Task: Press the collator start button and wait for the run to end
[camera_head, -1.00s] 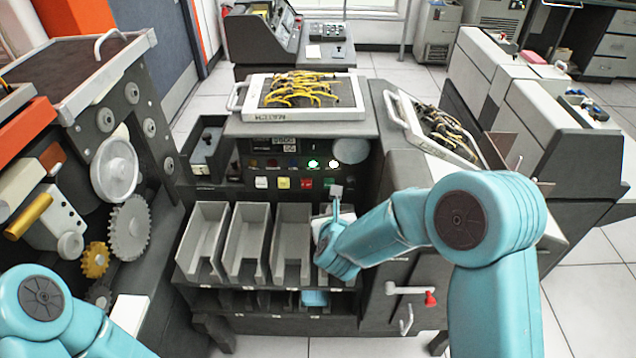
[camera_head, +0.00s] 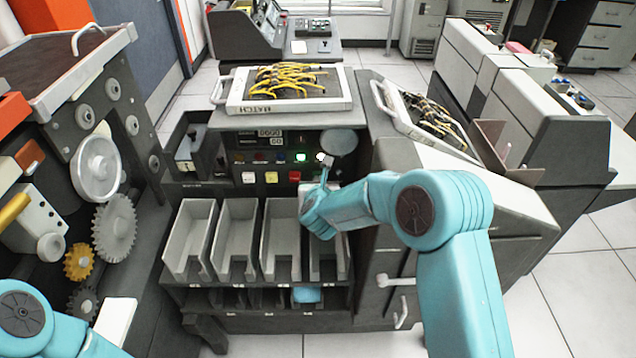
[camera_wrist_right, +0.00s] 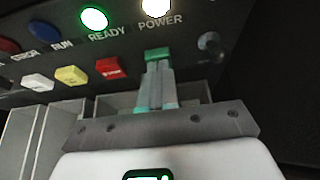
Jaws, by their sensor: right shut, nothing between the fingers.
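The collator's dark control panel (camera_head: 262,166) is at the centre of the head view. In the wrist view it carries a white button (camera_wrist_right: 38,81), a yellow button (camera_wrist_right: 71,75), a red button (camera_wrist_right: 109,68) and a green button (camera_wrist_right: 157,54). My right gripper (camera_wrist_right: 156,75) is shut and empty, its fingertips at the lower edge of the green button; I cannot tell whether they touch it. In the head view my right gripper (camera_head: 324,172) hides that button. The READY lamp (camera_wrist_right: 94,18) glows green and the POWER lamp (camera_wrist_right: 156,7) white. My left gripper is out of view.
Several grey card bins (camera_head: 235,240) stand below the panel, close under my right wrist. A BATCH tray (camera_head: 240,103) with yellow wires lies on top. A geared machine (camera_head: 60,130) stands left.

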